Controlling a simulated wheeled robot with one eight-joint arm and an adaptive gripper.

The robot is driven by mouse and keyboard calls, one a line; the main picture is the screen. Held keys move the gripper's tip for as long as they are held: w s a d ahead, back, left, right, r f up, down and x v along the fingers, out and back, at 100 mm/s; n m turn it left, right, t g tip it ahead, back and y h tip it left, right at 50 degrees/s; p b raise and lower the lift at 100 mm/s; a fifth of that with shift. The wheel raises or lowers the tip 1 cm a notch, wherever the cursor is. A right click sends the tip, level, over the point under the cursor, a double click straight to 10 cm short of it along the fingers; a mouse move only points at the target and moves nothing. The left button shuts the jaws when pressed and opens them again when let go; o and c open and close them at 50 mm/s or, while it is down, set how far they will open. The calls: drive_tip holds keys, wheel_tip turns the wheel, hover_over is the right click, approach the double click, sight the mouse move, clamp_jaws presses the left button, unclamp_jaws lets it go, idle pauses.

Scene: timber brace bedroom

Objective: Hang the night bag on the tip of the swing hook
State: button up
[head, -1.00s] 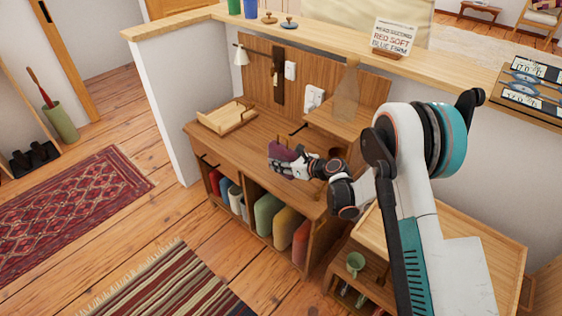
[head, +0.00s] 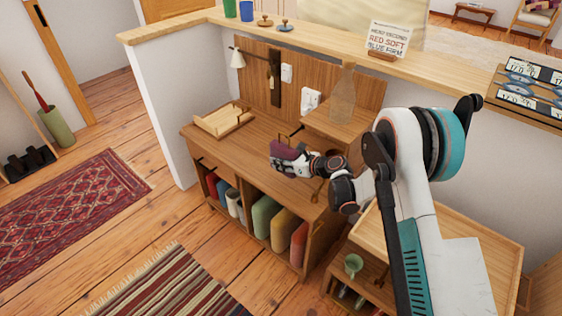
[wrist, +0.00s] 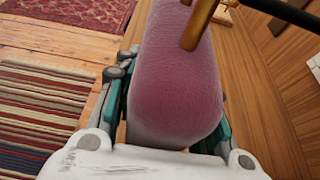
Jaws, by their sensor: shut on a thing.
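The night bag, a soft maroon-pink padded bundle (head: 285,152), is in my gripper (head: 283,160) above the wooden desk. In the wrist view the bag (wrist: 180,80) fills the middle between the two fingers, which press on its sides. A brass bar (wrist: 198,25) crosses in front of the bag's far end, and a black rod (wrist: 285,12) runs at the top right. I cannot tell whether this bar belongs to the bag or to the swing hook. On the back panel a dark upright board (head: 274,80) carries a thin dark arm reaching left.
A white bell-shaped shade (head: 237,59) hangs at the arm's left end. A wooden tray (head: 225,121) lies on the desk's left. A raised shelf with a translucent bottle-like shape (head: 342,97) stands right of the bag.

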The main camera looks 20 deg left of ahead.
drive_tip(key=shift+w+d, duration=0.25)
drive_tip(key=shift+w, duration=0.35)
drive_tip(key=shift+w+d, duration=0.2)
drive_tip(key=shift+w, duration=0.35)
drive_tip(key=shift+w+d, duration=0.15)
drive_tip(key=shift+w, duration=0.15)
drive_tip(key=shift+f, duration=0.85)
idle(0.5)
drive_tip(key=o, duration=1.2)
